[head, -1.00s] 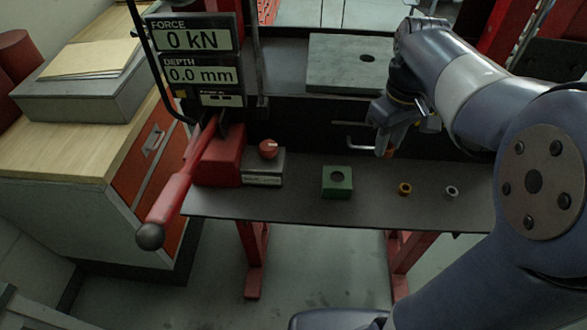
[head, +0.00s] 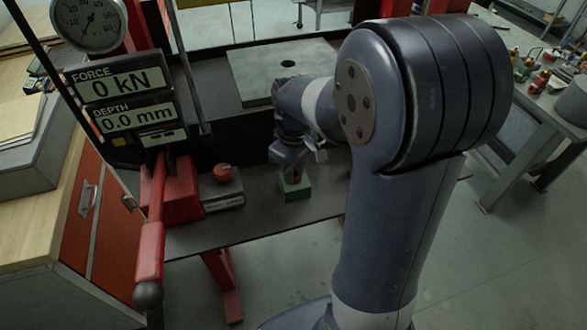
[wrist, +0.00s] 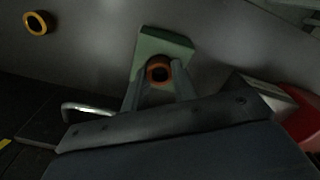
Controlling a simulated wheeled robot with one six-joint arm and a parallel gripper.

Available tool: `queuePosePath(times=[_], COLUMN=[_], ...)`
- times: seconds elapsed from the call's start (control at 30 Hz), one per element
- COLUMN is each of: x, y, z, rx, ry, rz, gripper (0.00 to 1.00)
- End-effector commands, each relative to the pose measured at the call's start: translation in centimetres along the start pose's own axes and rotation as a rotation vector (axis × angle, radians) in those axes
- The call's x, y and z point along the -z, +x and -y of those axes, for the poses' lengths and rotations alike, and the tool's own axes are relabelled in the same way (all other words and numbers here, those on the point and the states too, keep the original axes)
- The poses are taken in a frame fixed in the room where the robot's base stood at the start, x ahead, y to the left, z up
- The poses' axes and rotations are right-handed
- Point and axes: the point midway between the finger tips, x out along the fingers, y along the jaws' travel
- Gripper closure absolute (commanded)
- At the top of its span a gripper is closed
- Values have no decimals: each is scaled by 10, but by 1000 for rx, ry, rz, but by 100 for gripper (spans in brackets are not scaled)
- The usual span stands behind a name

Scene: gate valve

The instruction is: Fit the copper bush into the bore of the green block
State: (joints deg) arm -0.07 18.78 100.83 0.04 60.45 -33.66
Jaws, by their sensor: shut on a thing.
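The green block (head: 295,190) stands on the dark shelf. It also shows in the wrist view (wrist: 166,44), partly covered by my fingers. My gripper (head: 291,174) points down over the block. In the wrist view my gripper (wrist: 160,78) is shut on the copper bush (wrist: 158,64), an orange ring with a dark hole. The bush is upright over the block, and its ring hides the bore. I cannot tell whether its lower end is above the bore or inside it.
A brass ring (wrist: 38,22) lies on the shelf away from the block. A grey box with a red knob (head: 222,173) stands left of the block, beside the red press lever (head: 152,230). A grey plate with a hole (head: 285,66) lies behind.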

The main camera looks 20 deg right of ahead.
Motion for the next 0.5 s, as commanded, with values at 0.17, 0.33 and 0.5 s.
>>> queuePosePath(times=[0.17, 0.33, 0.5], x=[0, 0, -1], y=[5, 6, 13], z=[0, 0, 0], rx=[-1, 0, 1], ry=[0, 0, 0], rz=[-1, 0, 2], gripper=[97, 97, 97])
